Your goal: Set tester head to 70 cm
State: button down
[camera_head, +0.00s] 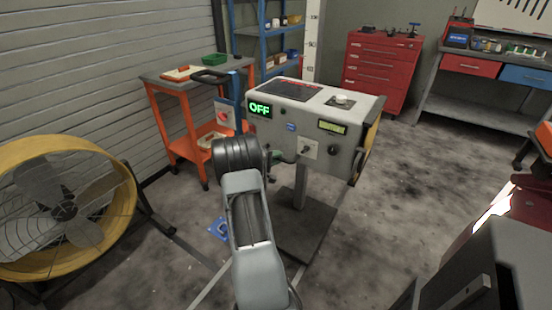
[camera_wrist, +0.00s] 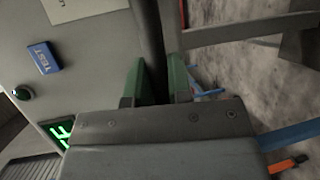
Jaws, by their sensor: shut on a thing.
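The tester head (camera_head: 320,113) is a pale grey box on a column, with a green "OFF" display (camera_head: 260,109), a small yellowish display (camera_head: 332,127) and knobs on its front. A white post with marks (camera_head: 312,45) rises behind it; I cannot read a height. My gripper (camera_head: 280,156) is at the lower front left of the head, mostly hidden by my arm. In the wrist view my gripper's green fingers (camera_wrist: 160,72) are on both sides of a dark bar (camera_wrist: 150,35) along the head's edge, shut on it. The blue label (camera_wrist: 44,57) is beside them.
An orange cart (camera_head: 180,120) and a blue shelf (camera_head: 262,45) stand behind at left. A large yellow fan (camera_head: 65,205) is at far left. A red tool cabinet (camera_head: 380,70) and a workbench are at the back right. Open floor lies right of the tester.

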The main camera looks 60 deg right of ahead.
notch_tip(320, 180, down, 14)
jog(key=b, duration=1.3)
jog(key=shift+f, duration=0.15)
jog(key=c, duration=1.1)
grip_release()
jog(key=p+v, duration=0.2)
jog(key=v, duration=1.2)
jog(key=shift+d+p, duration=0.1)
jog(key=shift+p, duration=0.2)
jog(key=shift+r, duration=0.2)
